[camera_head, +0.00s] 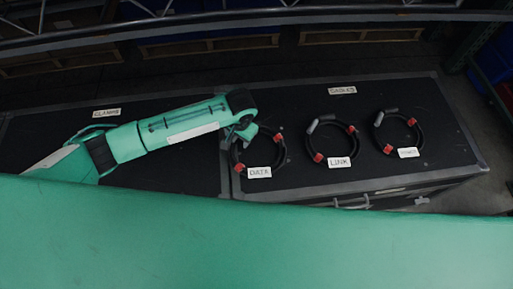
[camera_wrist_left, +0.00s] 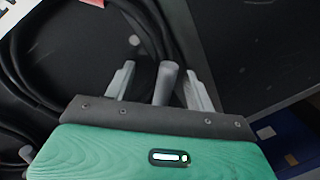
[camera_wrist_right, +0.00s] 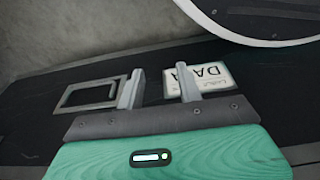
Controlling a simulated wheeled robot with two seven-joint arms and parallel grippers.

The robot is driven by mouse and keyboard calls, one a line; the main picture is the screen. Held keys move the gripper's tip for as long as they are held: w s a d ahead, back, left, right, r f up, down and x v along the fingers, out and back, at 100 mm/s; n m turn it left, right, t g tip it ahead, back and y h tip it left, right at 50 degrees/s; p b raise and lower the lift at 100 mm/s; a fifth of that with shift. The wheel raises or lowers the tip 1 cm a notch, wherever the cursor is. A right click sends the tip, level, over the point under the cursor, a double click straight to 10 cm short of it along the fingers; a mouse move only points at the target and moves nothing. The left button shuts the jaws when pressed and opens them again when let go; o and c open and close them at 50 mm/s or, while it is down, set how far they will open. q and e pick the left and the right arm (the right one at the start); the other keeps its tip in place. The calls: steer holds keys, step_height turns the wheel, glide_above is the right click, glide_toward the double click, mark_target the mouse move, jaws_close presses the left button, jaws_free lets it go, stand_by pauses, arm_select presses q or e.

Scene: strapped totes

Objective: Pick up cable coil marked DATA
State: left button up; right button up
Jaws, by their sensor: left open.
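The DATA coil (camera_head: 283,152) is a black cable ring with red bands, lying on a dark case lid with its white DATA tag (camera_head: 259,172) at the front. My left gripper (camera_head: 246,130) is over its upper left part. In the left wrist view the left gripper (camera_wrist_left: 158,85) is open, with the coil's grey cylindrical piece (camera_wrist_left: 167,80) between its fingers; contact cannot be told. The black cable (camera_wrist_left: 150,25) runs behind. My right gripper (camera_wrist_right: 160,88) is outside the head view; in its wrist view it is open and empty, before a tag reading DATA (camera_wrist_right: 212,80).
The LINK coil (camera_head: 357,143) and another tagged coil (camera_head: 420,133) lie to the right on the same lid. A CABLES label (camera_head: 342,90) is behind them. A second lid with its own label (camera_head: 107,113) is at left.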

arm_select(q)
jaws_close()
steer(key=shift+r, duration=0.1)
